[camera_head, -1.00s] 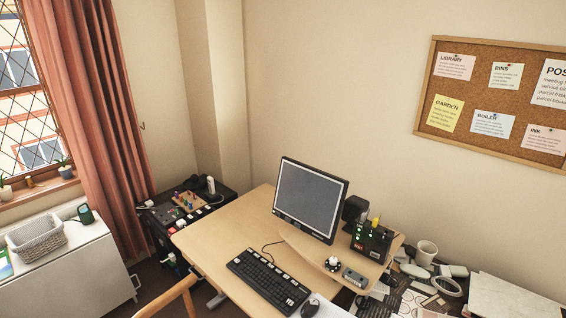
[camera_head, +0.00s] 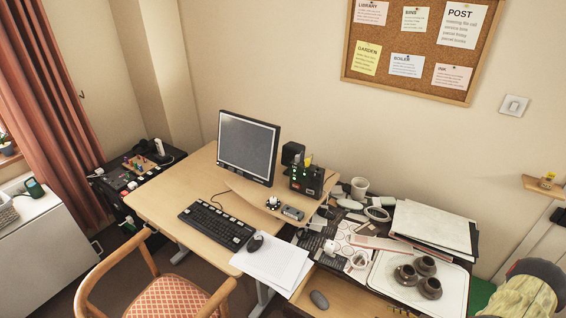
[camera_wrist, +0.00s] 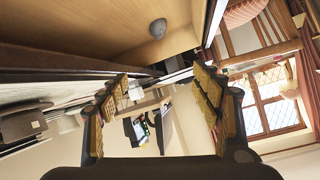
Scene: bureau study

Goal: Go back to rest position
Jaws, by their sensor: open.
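The wrist view looks tilted across the room. A pale wooden surface with a grey rounded object (camera_wrist: 157,28) on it lies beyond the fingertips, apart from them. In the head view a similar grey object (camera_head: 319,299) lies in an open wooden drawer (camera_head: 350,298).
A desk (camera_head: 165,200) holds a monitor (camera_head: 248,147), keyboard (camera_head: 216,226), mouse (camera_head: 255,242) and papers (camera_head: 272,262). A wooden chair (camera_head: 165,297) stands in front. To the right, a cluttered surface carries a white tray (camera_head: 452,300) with brown cups (camera_head: 427,266). A corkboard (camera_head: 405,70) hangs above.

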